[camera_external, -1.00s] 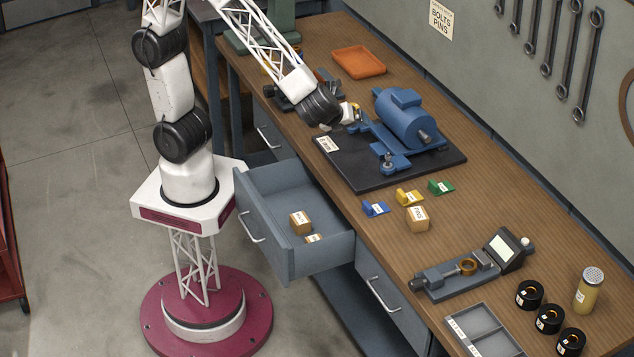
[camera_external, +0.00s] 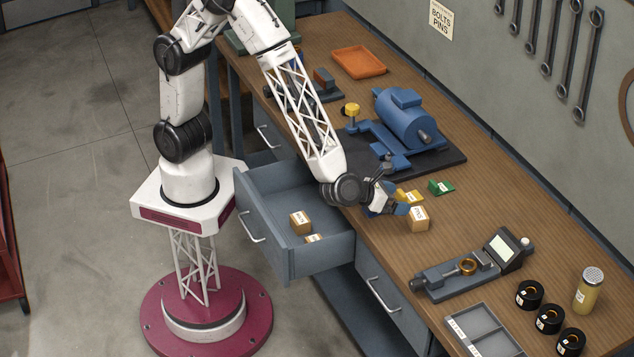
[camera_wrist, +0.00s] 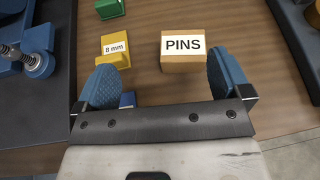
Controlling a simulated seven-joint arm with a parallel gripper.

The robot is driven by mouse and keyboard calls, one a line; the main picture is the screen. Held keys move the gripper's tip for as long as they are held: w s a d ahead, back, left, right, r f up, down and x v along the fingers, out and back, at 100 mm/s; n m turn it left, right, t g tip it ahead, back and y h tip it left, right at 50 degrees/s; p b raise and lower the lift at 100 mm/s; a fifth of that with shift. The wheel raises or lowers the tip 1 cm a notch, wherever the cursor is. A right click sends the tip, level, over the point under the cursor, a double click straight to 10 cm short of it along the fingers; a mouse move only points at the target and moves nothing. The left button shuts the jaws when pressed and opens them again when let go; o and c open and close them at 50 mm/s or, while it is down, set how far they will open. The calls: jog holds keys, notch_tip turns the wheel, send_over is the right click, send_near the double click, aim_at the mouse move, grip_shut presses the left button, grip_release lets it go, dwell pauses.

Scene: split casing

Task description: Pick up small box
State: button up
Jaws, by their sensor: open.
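A small brown box labelled PINS (camera_external: 418,219) stands on the workbench; in the wrist view the PINS box (camera_wrist: 183,52) lies just ahead of my gripper, nearer the right finger. My gripper (camera_external: 396,207) is open and empty, just left of the PINS box. In the wrist view my gripper's blue fingertips (camera_wrist: 165,82) are spread wide, with the box beyond them.
A yellow 8 mm block (camera_wrist: 115,50) sits ahead of the left finger, with a green block (camera_external: 441,187) beyond. A blue block (camera_wrist: 127,99) is partly hidden by my gripper. The blue motor (camera_external: 405,118) stands behind; a measuring fixture (camera_external: 470,268) lies nearer the front.

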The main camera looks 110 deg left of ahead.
aim_at(417, 213)
jog(key=shift+w+d+f+m+t, duration=0.15)
jog(key=shift+w+d+f+m, duration=0.2)
jog(key=shift+d+f+m, duration=0.15)
jog(key=shift+w+d+f+m+t, duration=0.15)
jog(key=shift+w+d+f+m, duration=0.25)
jog(key=shift+d+f, duration=0.2)
jog(key=shift+r, duration=0.1)
jog(key=shift+h, duration=0.3)
jog(key=shift+x, duration=1.3)
jog(key=shift+a, duration=0.1)
jog(key=shift+x, duration=2.55)
jog(key=shift+c, duration=0.4)
jog(key=c, duration=1.1)
jog(key=shift+o, duration=0.2)
